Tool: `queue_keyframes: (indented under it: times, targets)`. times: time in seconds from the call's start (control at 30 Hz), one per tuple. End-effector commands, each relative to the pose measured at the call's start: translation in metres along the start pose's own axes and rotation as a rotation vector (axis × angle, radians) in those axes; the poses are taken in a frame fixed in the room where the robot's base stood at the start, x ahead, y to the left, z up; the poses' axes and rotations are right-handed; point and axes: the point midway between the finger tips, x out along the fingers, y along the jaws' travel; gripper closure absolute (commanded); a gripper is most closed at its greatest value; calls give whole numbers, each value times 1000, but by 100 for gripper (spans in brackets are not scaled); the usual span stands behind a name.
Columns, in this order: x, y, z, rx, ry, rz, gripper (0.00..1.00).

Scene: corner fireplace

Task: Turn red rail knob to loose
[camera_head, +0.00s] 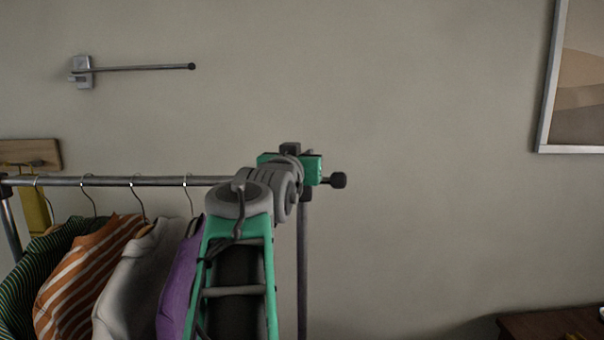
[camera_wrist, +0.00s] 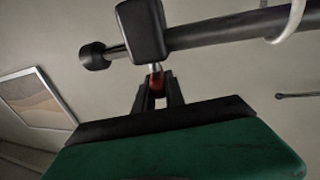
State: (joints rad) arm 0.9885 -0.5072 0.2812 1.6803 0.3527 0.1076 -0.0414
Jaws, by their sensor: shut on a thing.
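The red rail knob (camera_wrist: 156,82) shows in the wrist view, under a black block (camera_wrist: 142,30) on the clothes rail (camera_wrist: 215,32). My gripper (camera_wrist: 157,92) is shut on the red knob, with one dark finger on each side of it. In the head view my gripper (camera_head: 290,162) is at the right end of the rail (camera_head: 110,181), and my arm hides the knob there. The knob's marking, if any, is too small to read.
Several garments, including an orange striped shirt (camera_head: 80,270) and a purple one (camera_head: 180,280), hang left of my arm. A wall bracket rod (camera_head: 140,68) is at upper left. A framed picture (camera_head: 580,90) hangs at right. A wooden surface (camera_head: 550,323) is at lower right.

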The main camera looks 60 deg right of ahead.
Motion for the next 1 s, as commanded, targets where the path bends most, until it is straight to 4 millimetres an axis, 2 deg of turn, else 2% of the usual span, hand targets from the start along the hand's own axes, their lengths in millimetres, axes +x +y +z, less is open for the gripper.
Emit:
queue_keyframes:
  times: [0.03,0.4,0.93,0.97,1.0]
  targets:
    - [0,6,7,0,1,-20,100]
    - [1,4,4,1,-5,-211,100]
    - [1,0,1,1,-4,-254,100]
    - [1,0,1,2,-4,-254,85]
    - [1,0,1,2,-4,-254,81]
